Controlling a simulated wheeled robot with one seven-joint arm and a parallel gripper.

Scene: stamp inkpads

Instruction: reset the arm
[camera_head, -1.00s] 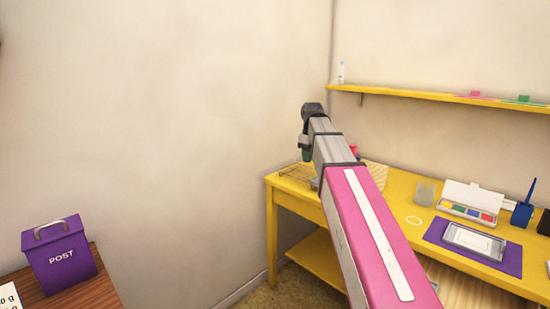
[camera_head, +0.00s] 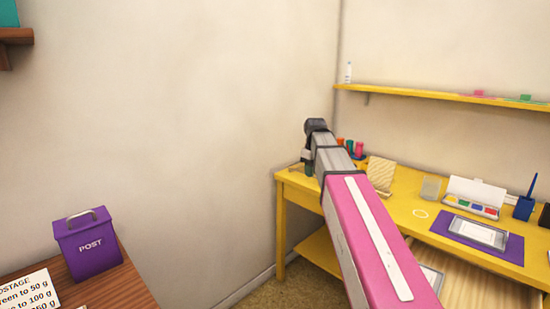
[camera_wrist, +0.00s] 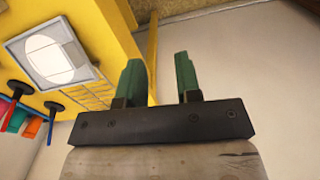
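My arm reaches from the lower right of the head view toward the far left end of the yellow desk (camera_head: 405,205). My gripper (camera_wrist: 157,65) is open in the wrist view, with two green fingers apart and nothing between them. In the head view, my gripper (camera_head: 308,165) is small and partly hidden by my wrist, close to the desk's left end. I cannot tell its exact height over the desk there.
Several coloured stamps (camera_head: 350,147) stand behind my wrist. A clear cup (camera_head: 431,188), a paint-like ink box (camera_head: 473,198) and a purple mat (camera_head: 512,246) lie further right. A yellow shelf (camera_head: 440,94) runs above. A purple post box (camera_head: 88,245) stands on a brown table (camera_head: 136,284).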

